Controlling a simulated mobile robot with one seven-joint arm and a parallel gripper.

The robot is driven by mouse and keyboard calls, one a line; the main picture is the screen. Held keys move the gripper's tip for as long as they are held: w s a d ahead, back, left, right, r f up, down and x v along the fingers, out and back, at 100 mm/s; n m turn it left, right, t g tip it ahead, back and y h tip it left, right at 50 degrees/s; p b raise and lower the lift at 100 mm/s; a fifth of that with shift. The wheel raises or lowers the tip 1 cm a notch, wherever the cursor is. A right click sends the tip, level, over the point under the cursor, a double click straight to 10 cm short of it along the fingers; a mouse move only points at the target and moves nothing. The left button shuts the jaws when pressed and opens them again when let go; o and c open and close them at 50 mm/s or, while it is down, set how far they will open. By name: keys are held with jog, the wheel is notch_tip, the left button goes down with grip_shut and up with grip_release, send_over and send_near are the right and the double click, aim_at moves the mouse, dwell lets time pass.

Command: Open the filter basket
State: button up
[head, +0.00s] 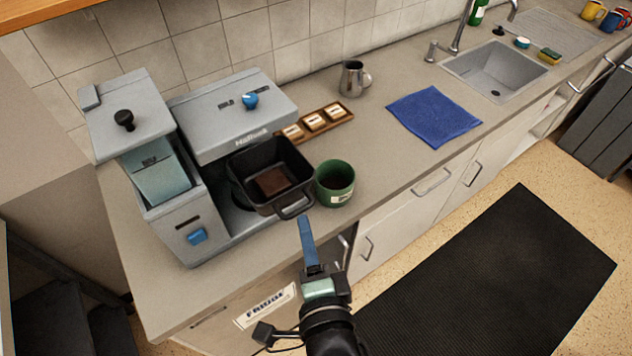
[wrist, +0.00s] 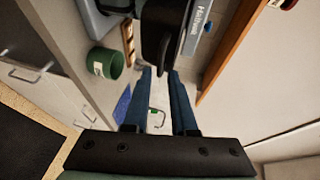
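The coffee machine (head: 215,115) is grey and stands on the counter at the left. Its black filter basket (head: 247,167) sticks out at the front, below the head. Its inside shows from above, with a brown patch at the bottom. The basket's looped black handle (head: 300,206) points toward my gripper (head: 303,222). In the wrist view, the dark handle (wrist: 164,58) lies at or just beyond the tips of my blue fingers (wrist: 160,72). The fingers stand apart with a clear gap. I cannot tell whether they touch the handle.
A green mug (head: 334,184) stands close to the right of the basket. A wooden tray (head: 338,114), a metal jug (head: 351,80) and a blue cloth (head: 434,115) lie farther right and back. A fridge label (head: 266,306) is on the counter front below.

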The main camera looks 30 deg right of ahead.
jog(key=b+v, duration=0.2)
jog(key=v, duration=0.6)
jog(key=shift+s, duration=0.35)
jog(key=shift+a+r, duration=0.1)
jog(key=shift+a, duration=0.05)
jog(key=w+a+r+n+t+y, duration=0.1)
jog(key=w+a+r+n+t, duration=0.15)
jog(key=w+r+n, duration=0.6)
jog(key=w+a+r+n+t+y, duration=0.15)
jog(key=w+r+t, duration=0.25)
jog(key=r, duration=1)
jog(key=s+a+r+n+t+y, duration=0.1)
jog(key=a+r+n+t, duration=0.1)
jog(key=r, duration=0.6)
jog(key=s+a+r+n+t+y, duration=0.1)
jog(key=a+r+n+t, duration=0.1)
jog(key=r+n, duration=0.3)
jog(key=s+a+r+n+t+y+b, duration=0.1)
jog(key=a+r+n+t, duration=0.1)
jog(key=r, duration=0.9)
jog(key=shift+a+n, duration=0.65)
jog(key=shift+n, duration=0.45)
